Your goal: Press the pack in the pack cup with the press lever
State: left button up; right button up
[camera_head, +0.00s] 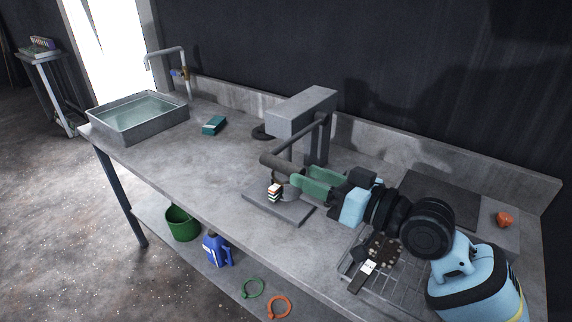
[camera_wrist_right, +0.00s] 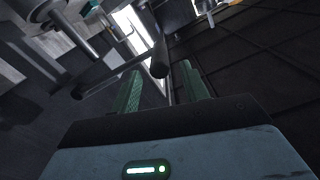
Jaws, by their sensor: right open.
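The press (camera_head: 302,112) is a grey frame with an overhanging head on a base plate (camera_head: 290,210). Its press lever (camera_head: 277,162) is a dark bar with a thick rounded end, sloping down from the head. The striped pack (camera_head: 274,192) is low on the base, below the lever; the pack cup is mostly hidden there. My right gripper (camera_head: 306,181) is open with green fingers, just right of the lever's end. My left gripper is not in view.
A wire rack (camera_head: 385,285) with small dark items lies at front right, under my right arm. A water-filled sink (camera_head: 135,128), a teal box (camera_head: 214,125) and a dark ring (camera_head: 263,131) are to the left. An orange object (camera_head: 504,219) is far right. The left-middle bench is clear.

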aim_at(285, 166)
jog(key=shift+x, duration=3.2)
grip_shut()
